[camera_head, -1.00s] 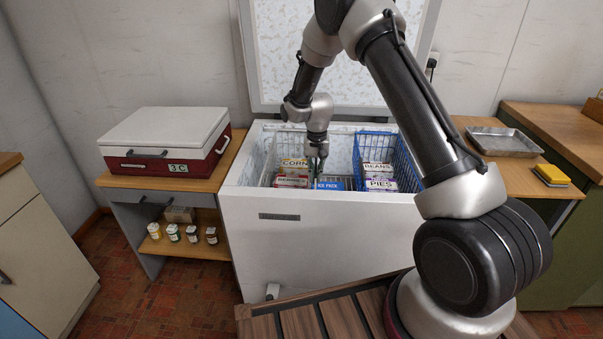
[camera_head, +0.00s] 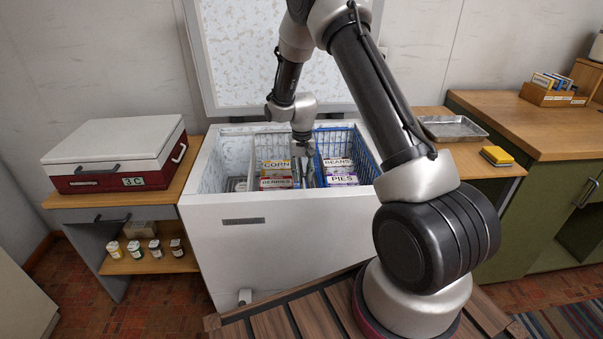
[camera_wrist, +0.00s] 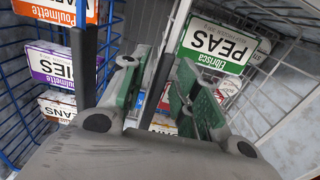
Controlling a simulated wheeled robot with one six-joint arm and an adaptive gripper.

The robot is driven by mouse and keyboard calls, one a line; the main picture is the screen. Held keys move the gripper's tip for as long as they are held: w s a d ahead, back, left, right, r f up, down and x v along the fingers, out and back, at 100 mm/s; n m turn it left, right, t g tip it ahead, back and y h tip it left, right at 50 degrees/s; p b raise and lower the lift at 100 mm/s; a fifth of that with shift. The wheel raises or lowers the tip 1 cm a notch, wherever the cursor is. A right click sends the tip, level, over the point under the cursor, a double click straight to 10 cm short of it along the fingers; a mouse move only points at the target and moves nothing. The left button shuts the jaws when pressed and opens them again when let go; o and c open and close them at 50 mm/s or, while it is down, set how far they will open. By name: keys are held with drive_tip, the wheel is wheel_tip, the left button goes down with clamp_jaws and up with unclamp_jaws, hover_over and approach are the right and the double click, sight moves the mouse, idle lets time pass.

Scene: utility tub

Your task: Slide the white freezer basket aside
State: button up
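The white freezer basket (camera_head: 256,152) is a wire basket in the middle of the chest freezer. Boxes of corn (camera_head: 276,167), berries (camera_head: 276,183) and peas (camera_wrist: 219,47) are in it. Its right side is close beside the blue basket (camera_head: 371,152). My gripper (camera_head: 303,172) reaches down at the white basket's right wall. Exact pad contact is partly hidden.
The blue basket holds boxes of beans (camera_head: 338,166) and pies (camera_head: 342,180). The freezer's left end is free of baskets, with a small item (camera_head: 239,184) low there. The freezer walls (camera_head: 250,235) and raised lid (camera_head: 265,60) bound the space.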

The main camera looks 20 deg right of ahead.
wheel_tip(320, 180, up, 12)
idle(0.6)
